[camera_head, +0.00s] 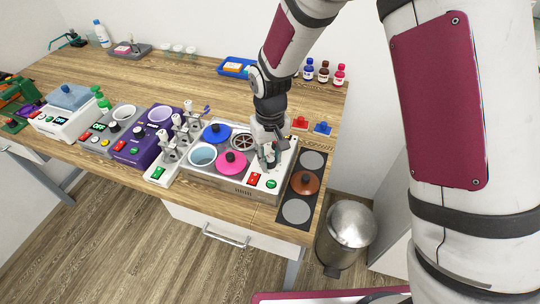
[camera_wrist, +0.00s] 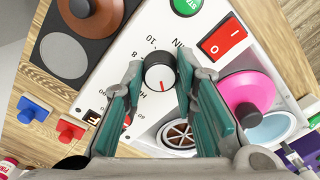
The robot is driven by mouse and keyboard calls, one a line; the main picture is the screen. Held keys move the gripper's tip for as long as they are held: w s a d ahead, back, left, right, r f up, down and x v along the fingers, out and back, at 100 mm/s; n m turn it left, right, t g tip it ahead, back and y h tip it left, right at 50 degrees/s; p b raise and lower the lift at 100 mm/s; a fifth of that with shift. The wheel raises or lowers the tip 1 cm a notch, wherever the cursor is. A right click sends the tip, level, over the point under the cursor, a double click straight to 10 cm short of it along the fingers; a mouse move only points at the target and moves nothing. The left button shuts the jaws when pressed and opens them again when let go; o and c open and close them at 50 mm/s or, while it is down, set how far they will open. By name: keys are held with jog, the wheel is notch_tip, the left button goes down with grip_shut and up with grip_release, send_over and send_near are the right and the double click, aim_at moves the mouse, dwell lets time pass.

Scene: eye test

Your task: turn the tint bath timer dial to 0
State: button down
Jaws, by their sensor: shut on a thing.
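The timer dial (camera_wrist: 158,74) is a round knob with a white face and dark rim on the white panel of the tint bath (camera_head: 227,186). A red line on its face points toward the bottom of the wrist view. Printed marks beside it include 10 and 8; other marks are partly hidden by the fingers. No 0 mark can be made out. My gripper (camera_head: 269,160) reaches down to the panel in the head view and mostly hides the dial there. In the wrist view its green-padded fingers (camera_wrist: 160,70) are shut on the knob, one on each side.
A red switch (camera_wrist: 222,38) and green button (camera_wrist: 186,4) sit near the dial. A pink lid (camera_head: 232,161) and blue lid (camera_head: 217,132) stand close by. Red and blue small blocks (camera_head: 322,128) lie behind.

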aim_at(270, 158)
jog(key=n+b, duration=0.1)
jog(key=n, duration=0.6)
jog(key=shift+w, duration=0.1)
jog(key=n, duration=0.7)
jog(key=shift+b, duration=0.3)
jog(key=shift+n, duration=0.3)
jog(key=c, duration=1.3)
grip_release()
notch_tip(270, 158, up, 12)
jog(key=shift+r, duration=0.1)
